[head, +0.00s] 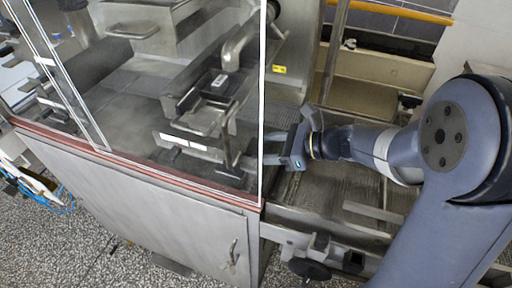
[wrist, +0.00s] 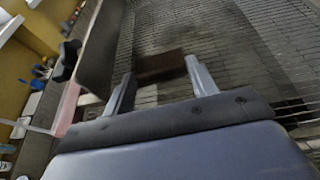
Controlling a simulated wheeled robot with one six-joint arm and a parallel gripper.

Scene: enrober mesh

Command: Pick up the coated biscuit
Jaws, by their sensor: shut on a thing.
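The coated biscuit (wrist: 160,65) is a dark brown block between the two fingertips of my gripper (wrist: 158,70) in the wrist view. My gripper is shut on it, with one grey finger at each end. Behind the biscuit is the wire mesh belt (wrist: 270,50). I cannot tell whether the biscuit touches the mesh or is clear of it. In the head view my gripper (head: 272,158) reaches left, close to the edge of the glazed cabinet. The biscuit cannot be made out there.
The glazed steel cabinet (head: 150,205) stands directly left of my gripper, with metal fittings behind its glass. The mesh bed (head: 335,185) runs under my arm, with metal rails across it. A pale beam (head: 385,65) and a yellow rail (head: 415,12) lie beyond.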

